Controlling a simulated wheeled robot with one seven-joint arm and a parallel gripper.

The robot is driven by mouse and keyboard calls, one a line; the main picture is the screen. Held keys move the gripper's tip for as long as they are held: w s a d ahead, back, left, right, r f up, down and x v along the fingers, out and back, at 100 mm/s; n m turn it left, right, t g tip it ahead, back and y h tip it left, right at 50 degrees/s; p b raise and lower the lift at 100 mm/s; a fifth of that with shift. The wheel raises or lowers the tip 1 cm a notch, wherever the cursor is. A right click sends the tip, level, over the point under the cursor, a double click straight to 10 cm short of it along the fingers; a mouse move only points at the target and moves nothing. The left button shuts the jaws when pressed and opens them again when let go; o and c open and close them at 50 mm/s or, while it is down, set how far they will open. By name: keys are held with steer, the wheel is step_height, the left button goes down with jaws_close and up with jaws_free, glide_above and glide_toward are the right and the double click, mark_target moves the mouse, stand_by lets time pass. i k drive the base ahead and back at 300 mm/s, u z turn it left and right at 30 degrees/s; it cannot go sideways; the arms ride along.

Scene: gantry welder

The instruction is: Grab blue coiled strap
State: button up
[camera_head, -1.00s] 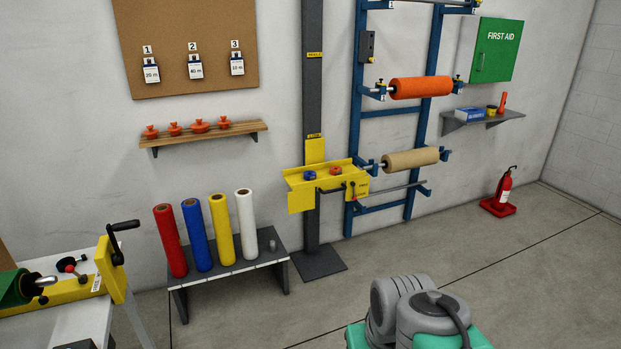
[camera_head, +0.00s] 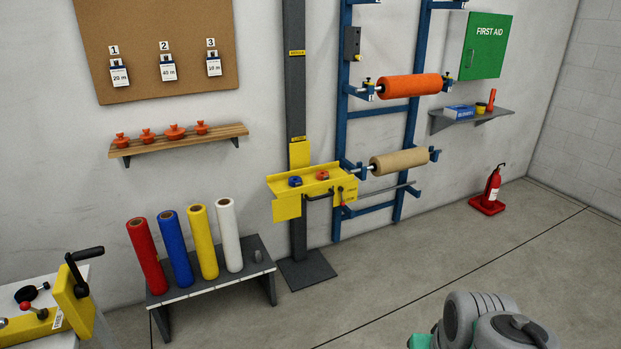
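The blue coiled strap (camera_head: 295,181) is a small dark blue round coil. It lies on the yellow tray (camera_head: 277,187) fixed to the grey post, near the tray's left end. A red coil (camera_head: 322,175) lies to its right on the same tray. Part of my arm shows at the bottom right, well apart from the tray. My gripper is not in view.
A grey bench (camera_head: 263,262) with red, blue, yellow and white rolls stands left of the post. A blue rack (camera_head: 341,130) with orange and tan rolls is to the right. A fire extinguisher (camera_head: 493,186) stands on the right floor. The front floor is clear.

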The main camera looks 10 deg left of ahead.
mark_target(294, 181)
steer(key=u, duration=0.05)
steer(key=i, duration=3.5)
steer(key=u, duration=4.3)
